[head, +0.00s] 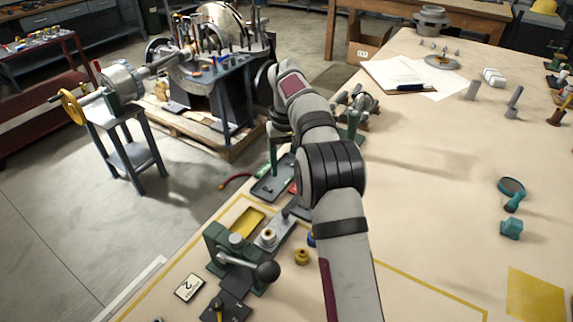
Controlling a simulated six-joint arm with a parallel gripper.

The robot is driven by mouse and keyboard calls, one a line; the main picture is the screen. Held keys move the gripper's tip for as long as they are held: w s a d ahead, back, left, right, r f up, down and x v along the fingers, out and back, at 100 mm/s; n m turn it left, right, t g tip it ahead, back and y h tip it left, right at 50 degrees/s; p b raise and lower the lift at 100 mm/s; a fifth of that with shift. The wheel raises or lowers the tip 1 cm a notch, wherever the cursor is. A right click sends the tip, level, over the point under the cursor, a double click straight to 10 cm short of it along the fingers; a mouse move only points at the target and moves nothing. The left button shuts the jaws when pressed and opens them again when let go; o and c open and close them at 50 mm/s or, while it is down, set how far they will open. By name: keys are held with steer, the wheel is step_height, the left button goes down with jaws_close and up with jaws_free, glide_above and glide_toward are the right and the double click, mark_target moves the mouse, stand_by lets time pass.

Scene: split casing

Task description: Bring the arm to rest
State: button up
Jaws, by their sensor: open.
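My arm (343,255) rises from the bottom edge, right of centre, in the head view. It reaches up and away over the left side of the bench, past a black-banded joint (332,175) to a far bend (290,80). My gripper's fingers cannot be made out; the far end of the arm is hidden behind its own links. I see no part held by the arm.
A green fixture with a black-knobbed lever (240,258) stands on the bench (430,200) left of my arm. A yellow tray (241,221) and small parts lie beside it. A magnifier (511,190) and papers (410,75) lie to the right. The bench's right-centre is largely clear.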

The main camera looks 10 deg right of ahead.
steer(key=s+a+r+m, duration=0.15)
steer(key=s+r, duration=0.25)
steer(key=s, duration=0.5)
steer(key=s+a+r+m, duration=0.1)
steer(key=s+a+r, duration=0.1)
steer(key=s+r, duration=0.45)
steer(key=s+a+f+m+y, duration=0.1)
steer(key=s+f, duration=0.3)
steer(key=s, duration=0.8)
steer(key=s+a+f+m, duration=0.2)
steer(key=s+f, duration=0.1)
steer(key=s, duration=0.9)
steer(key=shift+s+a+f+y, duration=0.2)
steer(key=shift+s+f+y, duration=0.05)
steer(key=shift+f+y, duration=0.15)
